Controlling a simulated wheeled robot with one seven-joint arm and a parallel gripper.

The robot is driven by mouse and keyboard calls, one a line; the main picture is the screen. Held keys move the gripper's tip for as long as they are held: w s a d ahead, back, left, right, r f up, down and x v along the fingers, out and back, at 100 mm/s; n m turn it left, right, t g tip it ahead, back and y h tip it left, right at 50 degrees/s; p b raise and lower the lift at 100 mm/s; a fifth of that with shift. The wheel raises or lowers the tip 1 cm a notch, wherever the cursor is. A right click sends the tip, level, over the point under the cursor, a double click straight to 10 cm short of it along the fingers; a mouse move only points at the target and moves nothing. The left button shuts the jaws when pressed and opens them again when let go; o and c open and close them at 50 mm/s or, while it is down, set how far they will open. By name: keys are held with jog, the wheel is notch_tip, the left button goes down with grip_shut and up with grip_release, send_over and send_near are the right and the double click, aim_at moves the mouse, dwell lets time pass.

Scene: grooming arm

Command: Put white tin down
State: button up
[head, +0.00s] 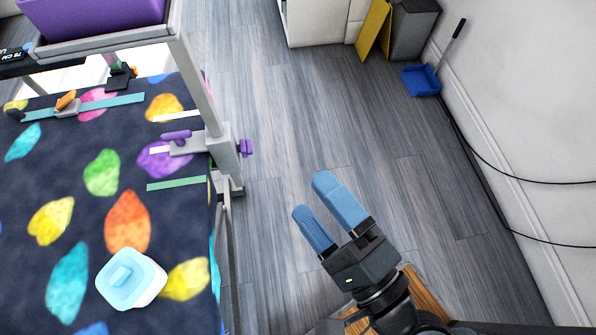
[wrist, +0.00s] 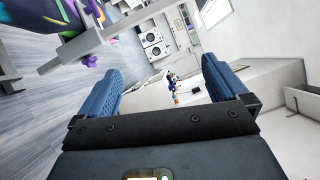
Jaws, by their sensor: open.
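A white tin (head: 148,293) with a light blue lid and a raised handle stands upright on the grooming table (head: 40,180) in the head view. It is near the table's right edge, at the lower left of the picture. My gripper (head: 314,196) has two blue fingers, spread apart with nothing between them. It is over the floor to the right of the table, clear of the tin. In the wrist view my gripper (wrist: 160,82) is also open and empty. The tin does not show in that view.
A grey post with a purple-knobbed clamp (head: 222,150) rises at the table's right edge. A purple bin (head: 90,18) is at the top left. A blue dustpan (head: 422,80) and black cables lie along the right wall. The floor between is clear.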

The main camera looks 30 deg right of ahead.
jog(key=s+d+n+g, duration=0.2)
jog(key=s+d+n, duration=0.2)
jog(key=n, duration=0.6)
jog(key=s+d+r+n+g+h, duration=0.1)
jog(key=s+d+n+g, duration=0.1)
jog(key=s+d+n, duration=0.3)
jog(key=s+n, duration=0.4)
jog(key=shift+s+d+r+n, duration=0.25)
jog(key=shift+d+r+n, duration=0.05)
jog(key=shift+n, duration=0.1)
